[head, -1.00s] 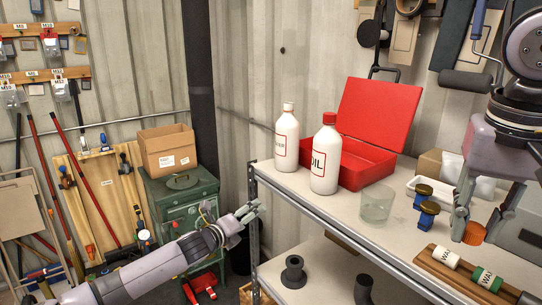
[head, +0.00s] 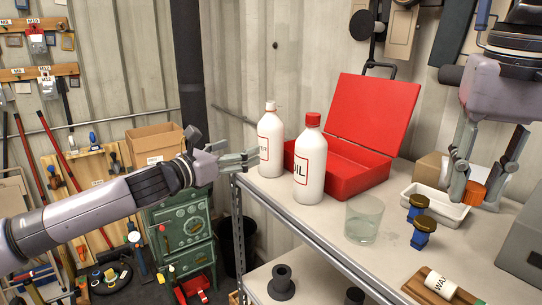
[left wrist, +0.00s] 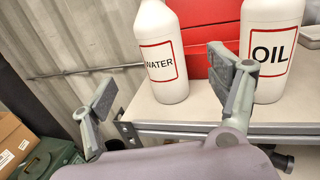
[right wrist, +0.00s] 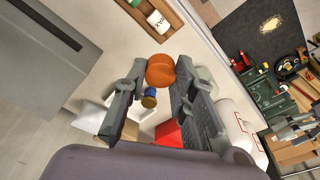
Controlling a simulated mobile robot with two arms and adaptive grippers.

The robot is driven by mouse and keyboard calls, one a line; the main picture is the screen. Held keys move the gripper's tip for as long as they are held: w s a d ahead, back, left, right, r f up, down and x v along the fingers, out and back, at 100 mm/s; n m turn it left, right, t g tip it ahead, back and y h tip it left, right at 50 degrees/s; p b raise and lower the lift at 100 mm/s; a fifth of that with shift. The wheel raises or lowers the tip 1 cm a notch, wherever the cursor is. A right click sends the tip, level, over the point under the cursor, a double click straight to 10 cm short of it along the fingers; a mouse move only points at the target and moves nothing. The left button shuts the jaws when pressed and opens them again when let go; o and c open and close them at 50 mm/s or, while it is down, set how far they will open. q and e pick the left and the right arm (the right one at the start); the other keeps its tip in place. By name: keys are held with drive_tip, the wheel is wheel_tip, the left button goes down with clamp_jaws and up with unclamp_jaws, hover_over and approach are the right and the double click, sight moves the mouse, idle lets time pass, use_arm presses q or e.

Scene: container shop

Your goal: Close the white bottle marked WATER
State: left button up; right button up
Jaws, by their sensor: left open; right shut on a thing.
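The white WATER bottle (head: 269,155) stands upright at the near left end of the shelf, with a narrow orange band at its neck. It also shows in the left wrist view (left wrist: 165,85), between my open fingers as seen from there. My left gripper (head: 240,154) is open and empty, its fingertips close to the bottle's left side. I cannot tell whether they touch it. My right gripper (head: 474,203) is shut on a round orange cap (right wrist: 161,70), held above the shelf at the right, well away from the bottle.
The white OIL bottle (head: 310,170) with a red cap stands close right of the WATER bottle. An open red case (head: 355,175) lies behind both. A glass beaker (head: 363,220), two small blue-and-gold items (head: 424,232), and a white tray (head: 437,208) are to the right.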

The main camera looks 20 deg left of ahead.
sight(262, 141)
use_arm(q)
drive_tip(key=p+x, duration=0.1)
drive_tip(key=x, duration=0.5)
drive_tip(key=shift+w+d, duration=0.2)
drive_tip(key=shift+w, duration=0.15)
use_arm(e)
drive_tip(key=shift+w+d+r, duration=0.15)
drive_tip(key=shift+w+r, duration=0.1)
drive_tip(key=shift+r, duration=0.25)
use_arm(q)
drive_tip(key=shift+w+d+f, duration=0.1)
drive_tip(key=shift+w, duration=0.15)
drive_tip(key=p+x, duration=0.2)
drive_tip(key=x, duration=0.2)
drive_tip(key=shift+w, duration=0.25)
use_arm(e)
drive_tip(key=shift+r, duration=0.95)
use_arm(q)
drive_tip(key=shift+w+d+f, duration=0.1)
drive_tip(key=shift+w+d, duration=0.1)
drive_tip(key=shift+w, duration=0.15)
drive_tip(key=shift+s+a, duration=0.1)
use_arm(e)
drive_tip(key=shift+s, duration=0.1)
use_arm(q)
drive_tip(key=shift+c, duration=0.2)
